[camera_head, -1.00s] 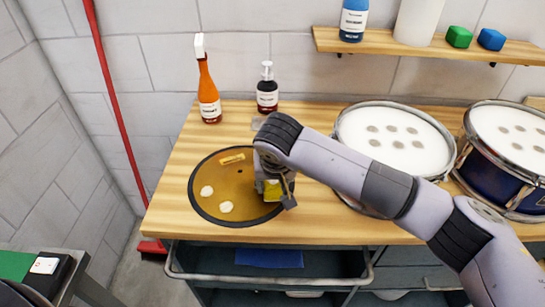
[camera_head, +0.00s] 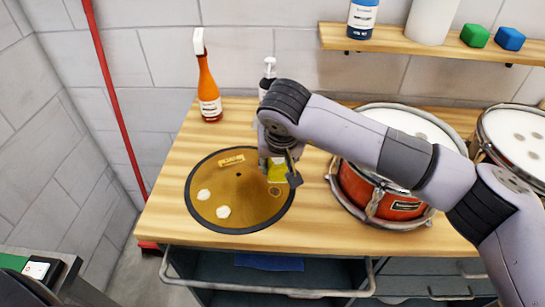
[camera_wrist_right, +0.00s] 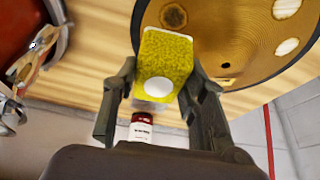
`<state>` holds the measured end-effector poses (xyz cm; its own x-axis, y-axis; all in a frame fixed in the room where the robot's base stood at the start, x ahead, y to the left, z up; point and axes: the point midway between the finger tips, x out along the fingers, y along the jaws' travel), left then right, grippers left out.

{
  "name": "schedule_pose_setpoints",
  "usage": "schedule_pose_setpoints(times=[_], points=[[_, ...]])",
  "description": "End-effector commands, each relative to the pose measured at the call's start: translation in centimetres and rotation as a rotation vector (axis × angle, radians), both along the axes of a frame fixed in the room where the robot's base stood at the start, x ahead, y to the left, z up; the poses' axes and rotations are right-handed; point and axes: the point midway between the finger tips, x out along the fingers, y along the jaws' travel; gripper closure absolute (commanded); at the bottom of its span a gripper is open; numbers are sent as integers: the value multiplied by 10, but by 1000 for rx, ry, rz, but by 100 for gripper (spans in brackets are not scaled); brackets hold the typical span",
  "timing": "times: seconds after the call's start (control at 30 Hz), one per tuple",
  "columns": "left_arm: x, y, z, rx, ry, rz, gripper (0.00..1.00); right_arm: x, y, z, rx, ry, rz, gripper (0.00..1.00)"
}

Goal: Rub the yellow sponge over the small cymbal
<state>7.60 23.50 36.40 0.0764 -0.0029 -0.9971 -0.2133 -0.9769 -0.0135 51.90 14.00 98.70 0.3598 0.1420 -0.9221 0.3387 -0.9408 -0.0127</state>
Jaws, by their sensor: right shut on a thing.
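The small cymbal (camera_head: 215,180) lies flat on the wooden bench, golden with a dark rim. It bears two white blobs near its left and front, and a brown ring-shaped stain on its right side. It also shows in the wrist view (camera_wrist_right: 228,40). My right gripper (camera_head: 279,170) is at the cymbal's right edge, shut on the yellow sponge (camera_wrist_right: 172,55). The sponge has a white round patch and shows partly in the head view (camera_head: 278,176). I cannot tell whether it touches the cymbal. My left gripper is out of view.
An orange spray bottle (camera_head: 208,90) and a pump bottle (camera_head: 268,75), partly hidden by my arm, stand behind the cymbal. A red drum (camera_head: 365,195) stands to the right, partly behind my arm. A shelf (camera_head: 400,40) runs above. The bench left of the cymbal is clear.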

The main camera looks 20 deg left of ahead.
Motion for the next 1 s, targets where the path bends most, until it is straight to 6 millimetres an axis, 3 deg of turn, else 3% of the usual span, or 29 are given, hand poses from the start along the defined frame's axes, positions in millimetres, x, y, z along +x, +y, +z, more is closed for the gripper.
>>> schedule_pose_setpoints(times=[0.5,1.0], points=[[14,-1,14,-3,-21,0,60,-5,-1,36,0,-1,-9,83],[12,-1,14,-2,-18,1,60,-5,-1,37,0,0,-10,83]])
